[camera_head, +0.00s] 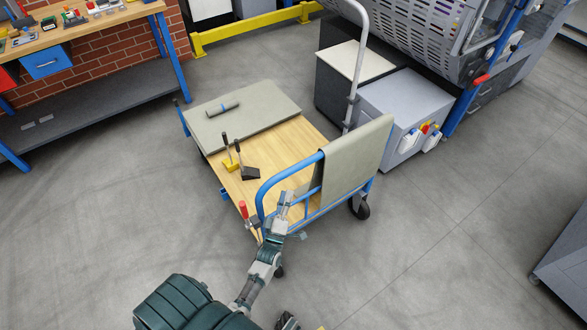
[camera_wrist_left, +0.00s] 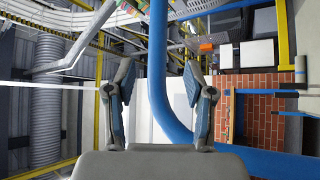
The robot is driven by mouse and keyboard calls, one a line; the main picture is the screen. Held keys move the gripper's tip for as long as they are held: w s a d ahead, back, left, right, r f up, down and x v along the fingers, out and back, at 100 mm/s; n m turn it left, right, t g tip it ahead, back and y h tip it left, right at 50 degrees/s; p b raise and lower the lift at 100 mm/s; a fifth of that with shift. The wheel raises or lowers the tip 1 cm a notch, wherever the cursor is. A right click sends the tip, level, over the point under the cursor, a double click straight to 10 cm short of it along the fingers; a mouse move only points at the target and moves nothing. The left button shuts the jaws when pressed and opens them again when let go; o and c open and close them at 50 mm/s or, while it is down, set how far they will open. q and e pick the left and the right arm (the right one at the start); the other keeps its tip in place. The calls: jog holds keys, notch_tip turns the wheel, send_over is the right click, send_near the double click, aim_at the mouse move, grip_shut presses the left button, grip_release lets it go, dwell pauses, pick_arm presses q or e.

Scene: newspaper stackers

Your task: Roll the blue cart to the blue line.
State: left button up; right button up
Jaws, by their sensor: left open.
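The blue cart (camera_head: 292,136) is a flat wooden platform with a blue tube handle (camera_head: 264,190) at its near end. A grey-green cloth (camera_head: 355,155) hangs over the handle. My left gripper (camera_head: 284,205) is at the near side of the handle. In the left wrist view, the left gripper (camera_wrist_left: 152,85) is open, and the blue handle tube (camera_wrist_left: 158,75) passes between or just beyond its fingers; contact is unclear. No blue line shows on the floor.
The cart carries a grey board (camera_head: 240,115), a small roll and upright clamp-like tools. A grey cabinet (camera_head: 400,115) and a machine stand close at its right. A workbench (camera_head: 75,30) stands at the left, a yellow barrier (camera_head: 250,25) behind. Floor is clear front right and left.

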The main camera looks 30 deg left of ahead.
aim_at(295, 169)
pick_arm(q)
jog(key=x, duration=0.9)
jog(key=shift+w+d+r, duration=0.15)
jog(key=shift+w+d, duration=0.05)
jog(key=shift+w, duration=0.2)
jog(key=shift+w+a, duration=0.25)
jog(key=shift+a, duration=0.1)
jog(key=shift+d, duration=0.2)
grip_shut()
